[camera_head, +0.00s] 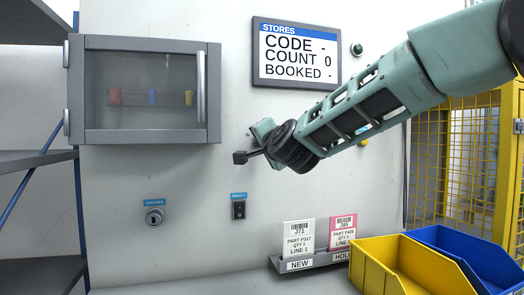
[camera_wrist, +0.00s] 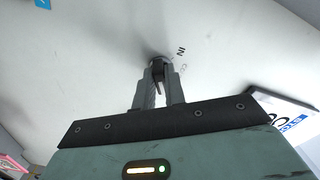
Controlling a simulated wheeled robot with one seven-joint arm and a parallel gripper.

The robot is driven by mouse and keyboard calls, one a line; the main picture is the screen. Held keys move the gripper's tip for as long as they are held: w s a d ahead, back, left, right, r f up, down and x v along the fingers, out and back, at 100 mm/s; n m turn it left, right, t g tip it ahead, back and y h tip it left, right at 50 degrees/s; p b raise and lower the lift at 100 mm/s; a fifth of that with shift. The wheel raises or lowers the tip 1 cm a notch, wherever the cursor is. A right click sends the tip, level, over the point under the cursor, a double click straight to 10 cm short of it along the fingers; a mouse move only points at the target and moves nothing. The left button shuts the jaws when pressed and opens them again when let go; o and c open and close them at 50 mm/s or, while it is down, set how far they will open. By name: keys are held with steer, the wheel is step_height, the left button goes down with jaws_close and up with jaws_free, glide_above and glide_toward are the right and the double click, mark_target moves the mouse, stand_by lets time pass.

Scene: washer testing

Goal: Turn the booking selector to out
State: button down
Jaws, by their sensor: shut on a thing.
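The booking selector (camera_wrist: 158,67) is a small dark knob on the pale wall panel, seen in the wrist view between my fingertips. My gripper (camera_wrist: 157,78) is shut on it, a finger on each side. An "IN" mark is printed on the panel beside the knob, with fainter lettering near it. I cannot tell which way the selector points. In the head view my gripper (camera_head: 262,130) reaches the panel below the stores screen and hides the selector. The stores screen (camera_head: 296,53) reads CODE -, COUNT 0, BOOKED -.
A glass-fronted cabinet (camera_head: 146,90) is left of my gripper. Below are a key switch (camera_head: 154,217) and a black rocker switch (camera_head: 238,210). A card rack (camera_head: 318,262) holds a white and a pink card. Yellow (camera_head: 415,268) and blue (camera_head: 470,255) bins stand lower right.

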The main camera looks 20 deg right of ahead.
stand_by(0.5)
steer(key=c, duration=1.5)
jaws_free()
steer(key=shift+o, duration=0.2)
steer(key=s, duration=1.7)
steer(key=shift+s, duration=0.2)
